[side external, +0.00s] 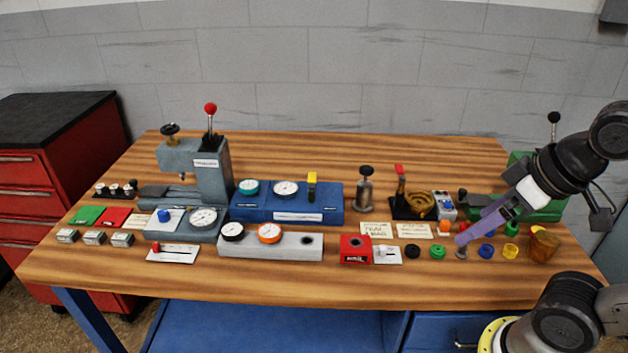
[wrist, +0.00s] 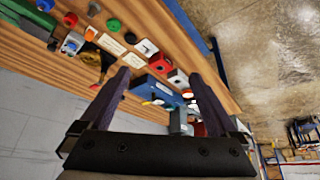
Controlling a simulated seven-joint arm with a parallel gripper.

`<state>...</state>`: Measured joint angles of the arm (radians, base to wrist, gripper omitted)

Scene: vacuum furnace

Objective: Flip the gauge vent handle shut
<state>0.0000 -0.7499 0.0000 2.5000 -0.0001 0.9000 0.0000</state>
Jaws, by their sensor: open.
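A blue block (side external: 270,208) with two dial gauges (side external: 286,188) stands mid-table in the side view. An upright yellow handle (side external: 312,182) rises from its top, right of the dials; the block's labels are too small to read, so I cannot confirm this is the vent handle. The blue block also shows in the wrist view (wrist: 168,96), between and beyond my fingers. My gripper (side external: 463,238) is open and empty over the right part of the table, well right of the blue block. In the wrist view its purple fingers (wrist: 160,80) are spread apart.
A red-handled black fixture with a brass coil (side external: 420,205) and a dark pump-like post (side external: 365,190) stand between my gripper and the blue block. A red box (side external: 354,248) and several coloured caps lie near the front. A grey press (side external: 210,165) stands left.

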